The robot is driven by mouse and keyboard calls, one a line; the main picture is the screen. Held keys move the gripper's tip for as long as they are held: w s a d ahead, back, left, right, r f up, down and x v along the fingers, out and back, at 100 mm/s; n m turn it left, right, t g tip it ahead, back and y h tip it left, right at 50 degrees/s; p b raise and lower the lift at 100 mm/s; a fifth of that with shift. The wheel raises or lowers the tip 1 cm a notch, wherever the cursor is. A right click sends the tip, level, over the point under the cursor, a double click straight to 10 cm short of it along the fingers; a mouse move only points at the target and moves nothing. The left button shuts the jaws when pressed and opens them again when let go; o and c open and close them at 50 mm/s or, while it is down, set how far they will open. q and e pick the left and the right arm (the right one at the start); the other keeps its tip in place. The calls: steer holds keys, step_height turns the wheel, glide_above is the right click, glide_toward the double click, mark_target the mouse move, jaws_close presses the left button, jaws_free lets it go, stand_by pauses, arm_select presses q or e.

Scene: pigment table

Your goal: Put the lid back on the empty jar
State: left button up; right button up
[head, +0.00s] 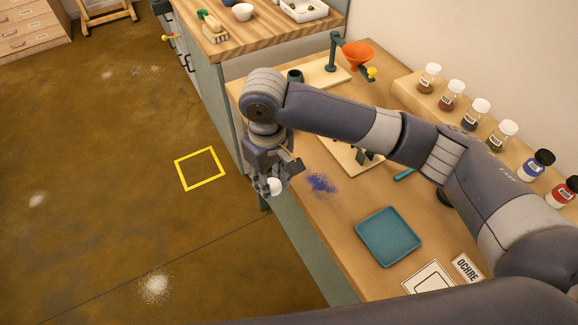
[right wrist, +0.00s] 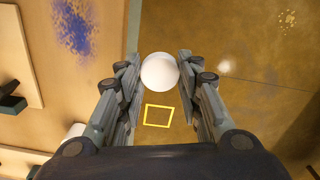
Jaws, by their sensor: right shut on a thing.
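My right gripper (head: 268,188) is shut on a small round white thing (head: 275,186), which looks like the lid. It is out by the table's left edge. In the right wrist view the white thing (right wrist: 159,71) sits between the fingertips (right wrist: 158,75), with floor behind it. Several jars stand on the raised shelf; a brown one (head: 429,78) and a green one (head: 501,135) have white caps. I cannot pick out an empty jar. A partly hidden white object (right wrist: 75,130) shows beside the left finger in the wrist view. My left gripper is not in view.
Blue powder (head: 321,183) lies spilled on the table. A teal tray (head: 388,237) and an OCHRE card (head: 466,268) are near the front. An orange funnel (head: 357,54) on a stand is at the back. A yellow square (head: 200,168) marks the open floor.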

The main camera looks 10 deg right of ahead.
steer(key=shift+s+a+r, duration=0.15)
steer(key=shift+s+a, duration=0.8)
steer(key=shift+a, duration=0.15)
steer(key=s+d+r+m, duration=0.2)
steer(key=d+r+m, duration=0.1)
steer(key=d, duration=0.7)
steer(key=s+d+r+m, duration=0.3)
steer(key=d+m, duration=0.1)
steer(key=d, duration=0.6)
steer(key=shift+s, duration=0.25)
steer(key=shift+d, duration=0.1)
